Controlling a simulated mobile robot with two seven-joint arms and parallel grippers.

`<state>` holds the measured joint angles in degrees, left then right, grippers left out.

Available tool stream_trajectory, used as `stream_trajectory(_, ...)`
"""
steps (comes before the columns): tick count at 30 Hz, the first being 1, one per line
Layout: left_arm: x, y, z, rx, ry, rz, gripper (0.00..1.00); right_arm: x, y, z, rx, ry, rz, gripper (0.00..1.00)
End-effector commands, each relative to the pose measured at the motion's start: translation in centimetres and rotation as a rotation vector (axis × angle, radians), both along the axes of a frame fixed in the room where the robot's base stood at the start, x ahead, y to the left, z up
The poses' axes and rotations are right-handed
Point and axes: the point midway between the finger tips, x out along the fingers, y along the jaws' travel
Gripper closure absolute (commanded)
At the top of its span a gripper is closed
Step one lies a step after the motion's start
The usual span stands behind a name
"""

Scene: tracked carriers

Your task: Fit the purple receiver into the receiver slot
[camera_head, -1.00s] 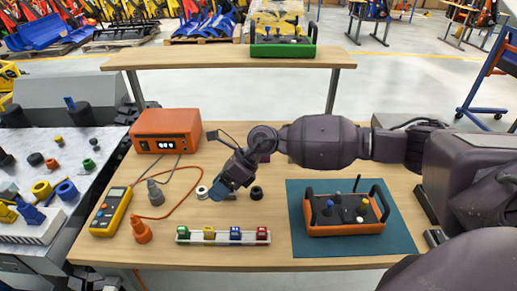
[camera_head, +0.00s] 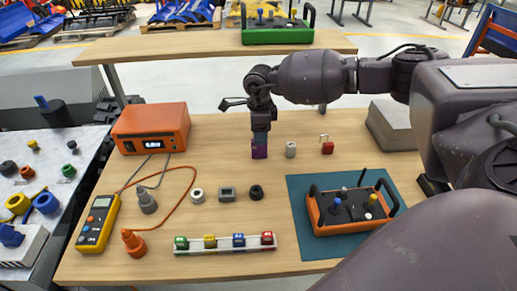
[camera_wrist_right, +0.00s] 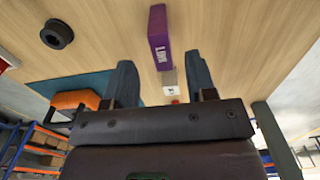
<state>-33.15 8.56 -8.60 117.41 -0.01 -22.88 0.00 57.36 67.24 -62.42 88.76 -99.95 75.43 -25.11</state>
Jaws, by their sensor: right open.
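The purple receiver (camera_head: 259,150) stands upright on the wooden table, below and partly hidden by my right gripper (camera_head: 261,136). In the right wrist view the purple receiver (camera_wrist_right: 159,38) lies ahead, between the lines of the two fingers. The right gripper (camera_wrist_right: 160,64) is open and empty there, with the receiver apparently just beyond its fingertips. A grey piece with a dark rectangular opening (camera_head: 227,194) sits on the table between a white ring and a black ring; I cannot tell whether it is the receiver slot. My left gripper is not in view.
A silver piece (camera_head: 291,149) and a red piece (camera_head: 327,148) stand right of the receiver. An orange controller (camera_head: 350,210) lies on a teal mat (camera_head: 303,218). A rack of coloured blocks (camera_head: 225,245) is in front. An orange meter box (camera_head: 151,128) is at left.

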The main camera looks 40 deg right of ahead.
Motion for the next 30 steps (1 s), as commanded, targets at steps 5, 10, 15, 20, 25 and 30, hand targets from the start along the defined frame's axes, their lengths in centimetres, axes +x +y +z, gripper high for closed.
stream_trajectory(5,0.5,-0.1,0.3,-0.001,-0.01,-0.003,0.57,0.0,0.0,-0.9,0.0,0.0,0.0,0.49)
stream_trajectory(10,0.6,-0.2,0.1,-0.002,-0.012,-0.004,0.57,0.1,0.0,-3.1,0.001,0.001,0.0,0.49)
stream_trajectory(15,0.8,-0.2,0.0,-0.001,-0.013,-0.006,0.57,0.1,0.0,-5.2,0.002,0.001,0.0,0.49)
stream_trajectory(20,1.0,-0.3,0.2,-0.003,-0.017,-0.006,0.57,0.2,0.0,-5.5,0.0,-0.001,0.0,0.49)
stream_trajectory(25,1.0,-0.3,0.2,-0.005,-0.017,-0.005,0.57,0.2,0.0,-5.4,0.001,-0.002,0.0,0.58)
stream_trajectory(30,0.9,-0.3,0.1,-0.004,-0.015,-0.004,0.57,0.2,0.0,-5.4,0.001,-0.002,0.0,0.84)
